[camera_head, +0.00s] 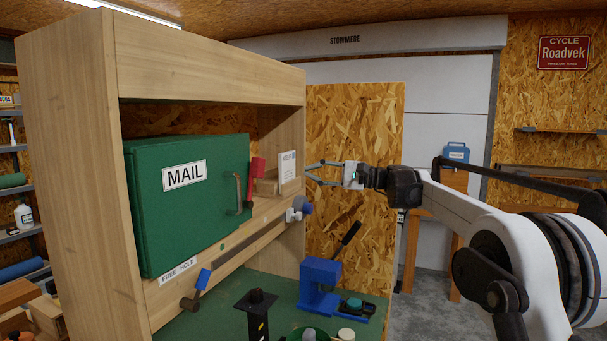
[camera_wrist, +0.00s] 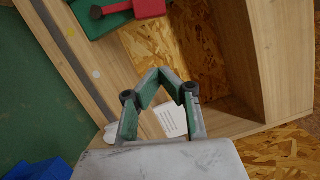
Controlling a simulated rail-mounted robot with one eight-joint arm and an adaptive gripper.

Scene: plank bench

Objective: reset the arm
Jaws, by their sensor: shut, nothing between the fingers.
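My gripper (camera_head: 311,173) is held in the air just right of the wooden cabinet, its fingers pointing left toward the cabinet's right side. In the wrist view my gripper (camera_wrist: 164,73) has its fingertips together with nothing between them. My arm reaches in from the right, stretched out above the bench.
The wooden cabinet (camera_head: 60,130) holds a green MAIL box (camera_head: 185,235) with a handle and a red flag (camera_head: 257,168). A white card (camera_head: 287,168) stands near my fingers. A blue press (camera_head: 318,279) with a black lever and a black post (camera_head: 257,312) stand below on the green bench.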

